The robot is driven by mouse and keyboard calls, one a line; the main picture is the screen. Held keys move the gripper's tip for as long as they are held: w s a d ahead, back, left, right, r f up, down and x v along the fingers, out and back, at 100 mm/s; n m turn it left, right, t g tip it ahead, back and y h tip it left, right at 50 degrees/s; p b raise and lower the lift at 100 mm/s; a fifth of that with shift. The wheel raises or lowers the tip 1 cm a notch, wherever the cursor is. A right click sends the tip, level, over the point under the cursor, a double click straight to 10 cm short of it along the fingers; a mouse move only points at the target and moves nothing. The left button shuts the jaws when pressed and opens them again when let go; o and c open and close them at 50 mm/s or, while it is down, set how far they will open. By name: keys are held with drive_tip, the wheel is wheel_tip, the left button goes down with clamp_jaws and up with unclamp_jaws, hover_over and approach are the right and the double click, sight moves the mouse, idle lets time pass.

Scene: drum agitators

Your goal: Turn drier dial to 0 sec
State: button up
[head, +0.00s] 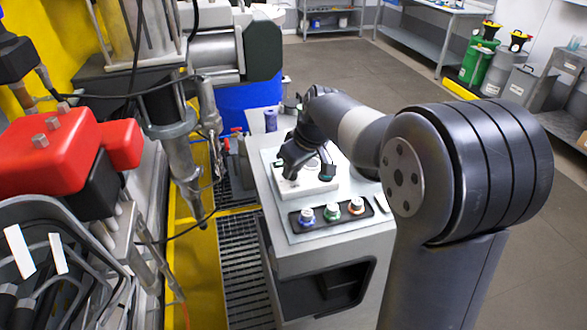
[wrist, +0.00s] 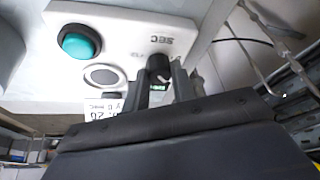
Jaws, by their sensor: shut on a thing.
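The drier dial (wrist: 158,67) is a black knob on a white panel (wrist: 130,28) beside the printed letters "SEC". My gripper (wrist: 164,82) is shut on the dial, with one finger on each side of it. A short pale mark shows near the knob's lower part, but I cannot read which number it points to. In the head view my gripper (head: 305,170) reaches down onto the white control box (head: 300,188) on the grey cabinet. The dial is hidden there by my gripper.
A green button (wrist: 80,42) and a grey oval piece (wrist: 102,76) sit on the panel near the dial. A black strip with several knobs (head: 331,211) lies in front of the control box. Drum machinery with a red block (head: 50,150) stands at left.

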drive_tip(key=n, duration=0.2)
drive_tip(key=n+g+y, duration=0.1)
drive_tip(key=n, duration=0.1)
drive_tip(key=shift+w+d+n+g+b, duration=0.1)
drive_tip(key=shift+w+n+g+b, duration=0.05)
drive_tip(key=shift+n+g+b, duration=0.2)
drive_tip(key=shift+n+g+y, duration=0.3)
drive_tip(key=shift+n+g, duration=0.45)
drive_tip(key=shift+n, duration=1.5)
drive_tip(key=o, duration=1)
drive_tip(key=v, duration=1)
drive_tip(key=shift+w+d+r, duration=0.1)
drive_tip(key=shift+d+r, duration=0.05)
drive_tip(key=shift+r, duration=0.25)
